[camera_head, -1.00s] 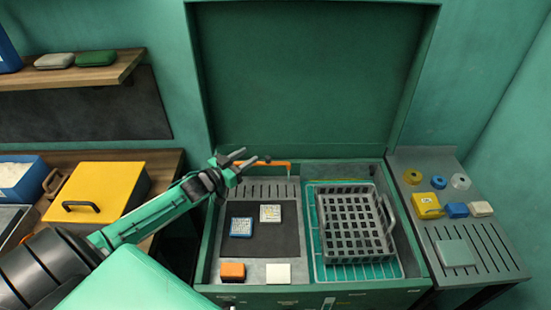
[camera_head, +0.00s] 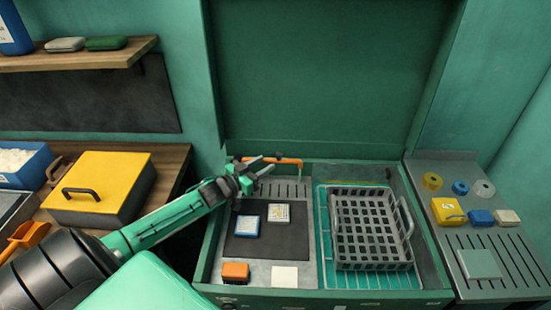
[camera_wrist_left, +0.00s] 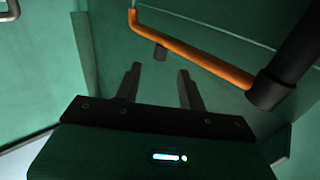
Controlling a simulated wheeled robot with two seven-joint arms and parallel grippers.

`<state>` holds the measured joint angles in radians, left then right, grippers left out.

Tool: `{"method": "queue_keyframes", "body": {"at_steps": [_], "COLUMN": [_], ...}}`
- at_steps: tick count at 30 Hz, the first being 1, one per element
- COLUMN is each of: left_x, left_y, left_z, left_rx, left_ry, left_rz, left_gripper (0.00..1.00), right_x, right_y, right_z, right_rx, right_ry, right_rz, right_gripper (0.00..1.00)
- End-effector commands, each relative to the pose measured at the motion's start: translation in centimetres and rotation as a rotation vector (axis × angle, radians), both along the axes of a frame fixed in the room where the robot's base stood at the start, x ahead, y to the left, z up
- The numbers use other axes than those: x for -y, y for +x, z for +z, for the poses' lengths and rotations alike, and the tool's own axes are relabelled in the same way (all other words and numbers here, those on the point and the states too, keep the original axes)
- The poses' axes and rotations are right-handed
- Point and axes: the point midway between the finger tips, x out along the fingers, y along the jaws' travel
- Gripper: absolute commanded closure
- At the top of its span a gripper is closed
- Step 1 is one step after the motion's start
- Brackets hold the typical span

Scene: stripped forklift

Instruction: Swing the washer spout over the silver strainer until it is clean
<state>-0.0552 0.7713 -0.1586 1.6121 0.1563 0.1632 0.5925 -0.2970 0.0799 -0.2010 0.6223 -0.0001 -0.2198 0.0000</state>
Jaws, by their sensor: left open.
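The orange washer spout (camera_head: 286,160) runs along the back of the sink unit. A grey mesh basket, apparently the strainer (camera_head: 368,230), sits in the right bay. Whether it is dirty cannot be told. My left gripper (camera_head: 262,165) is open and empty at the back left of the sink, close to the spout. In the wrist view its fingers (camera_wrist_left: 159,72) point at the spout area, with nothing between them. My right gripper is not in view.
The left bay's dark mat (camera_head: 262,246) holds a blue card and a white card. An orange block (camera_head: 235,271) and a white block (camera_head: 285,277) lie in front. A raised green lid (camera_head: 330,80) stands behind. A yellow-lidded box (camera_head: 100,180) is at left.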

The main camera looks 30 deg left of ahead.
Motion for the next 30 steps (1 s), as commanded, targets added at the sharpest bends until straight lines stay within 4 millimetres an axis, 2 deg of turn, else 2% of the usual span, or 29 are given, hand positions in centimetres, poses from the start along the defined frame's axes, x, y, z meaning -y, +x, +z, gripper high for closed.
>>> {"method": "queue_keyframes", "body": {"at_steps": [12,18,27,28,30], "left_x": [1.1,1.4,1.4,1.4,1.4], "left_y": [4.8,5.8,5.9,5.9,5.9], "left_z": [0.2,0.1,0.0,0.0,0.0], "left_rx": [0.001,0.001,0.000,0.000,0.000], "left_ry": [0.000,0.000,0.000,0.000,0.000], "left_rz": [0.001,0.000,0.000,0.000,0.000], "left_gripper": [0.60,0.60,0.60,0.62,0.75], "right_x": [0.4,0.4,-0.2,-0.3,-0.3], "right_y": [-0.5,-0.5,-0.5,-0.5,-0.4], "right_z": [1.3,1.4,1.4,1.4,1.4], "right_rx": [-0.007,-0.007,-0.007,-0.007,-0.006], "right_ry": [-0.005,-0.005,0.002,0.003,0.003], "right_rz": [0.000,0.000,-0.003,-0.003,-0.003], "right_gripper": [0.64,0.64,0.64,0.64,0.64]}}
